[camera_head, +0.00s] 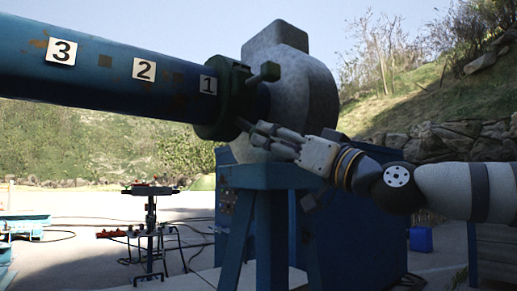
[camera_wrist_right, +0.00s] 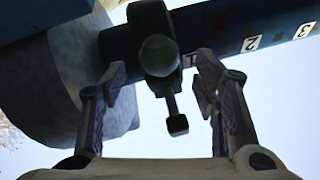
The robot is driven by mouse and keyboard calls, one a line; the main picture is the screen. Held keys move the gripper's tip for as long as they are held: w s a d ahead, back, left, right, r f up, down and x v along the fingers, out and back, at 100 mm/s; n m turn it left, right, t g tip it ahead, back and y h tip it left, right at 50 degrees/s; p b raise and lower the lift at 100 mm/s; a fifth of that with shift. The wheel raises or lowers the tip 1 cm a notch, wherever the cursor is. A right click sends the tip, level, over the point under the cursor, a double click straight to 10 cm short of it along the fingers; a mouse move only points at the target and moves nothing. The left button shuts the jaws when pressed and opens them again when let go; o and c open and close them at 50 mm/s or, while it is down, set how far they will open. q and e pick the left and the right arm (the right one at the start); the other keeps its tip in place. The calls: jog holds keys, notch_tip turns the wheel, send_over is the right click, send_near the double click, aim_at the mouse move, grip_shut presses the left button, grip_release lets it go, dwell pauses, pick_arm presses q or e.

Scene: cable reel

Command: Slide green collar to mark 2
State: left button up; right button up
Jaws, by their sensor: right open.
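The dark green collar (camera_head: 226,95) sits around the blue pipe (camera_head: 110,78), just right of the mark 1 plate (camera_head: 208,84). The mark 2 plate (camera_head: 144,69) and mark 3 plate (camera_head: 61,51) are farther left along the pipe. A handle sticks out from the collar's upper right. My right gripper (camera_head: 258,133) is below and right of the collar. In the right wrist view its fingers are open, one on each side of the collar's lower handle (camera_wrist_right: 177,123), with nothing gripped. The collar (camera_wrist_right: 158,50) shows above it. My left gripper is not in view.
A grey rounded housing (camera_head: 305,85) stands right of the collar at the pipe's end. A blue support frame (camera_head: 255,178) stands below. A stand with red tools (camera_head: 150,190) is lower left. The pipe left of the collar is clear.

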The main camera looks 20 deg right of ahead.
jog(key=x, duration=0.5)
jog(key=shift+w+a, duration=0.1)
jog(key=shift+w, duration=0.15)
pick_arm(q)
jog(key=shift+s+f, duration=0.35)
pick_arm(e)
grip_shut()
